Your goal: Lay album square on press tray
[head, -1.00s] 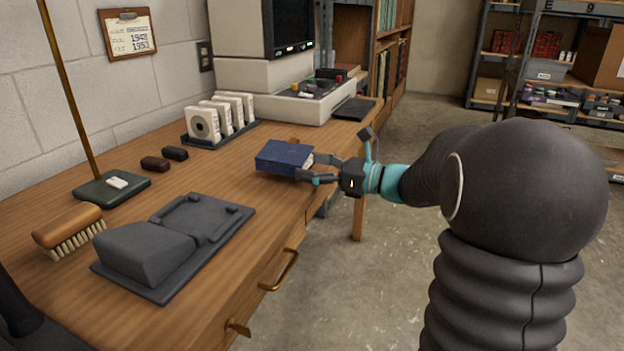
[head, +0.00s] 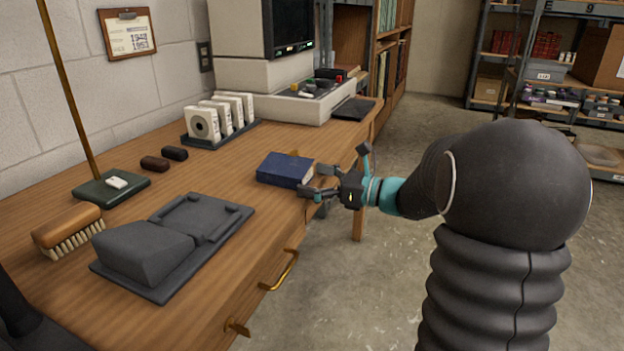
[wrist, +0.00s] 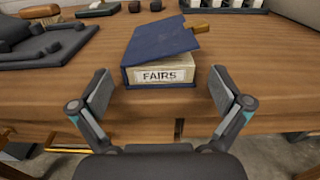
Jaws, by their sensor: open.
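The album is a blue block-like book (head: 285,169) lying on the wooden desk near its front edge. In the wrist view the album (wrist: 162,46) shows a pale end with a label reading "FAIRS". My gripper (head: 314,181) is open, just to the right of the album; in the wrist view the open fingers (wrist: 160,92) stand apart, with the album beyond their tips and nothing between them. The dark grey press tray (head: 205,217) lies on the desk to the left and nearer, with a sloped block (head: 142,255) at its near end and a recessed flat area.
A brush (head: 70,228), a green lamp base (head: 110,188) and two small dark blocks (head: 163,158) lie left on the desk (head: 245,215). White reels in a rack (head: 220,118) and a computer stand behind. Bare desk separates album and tray.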

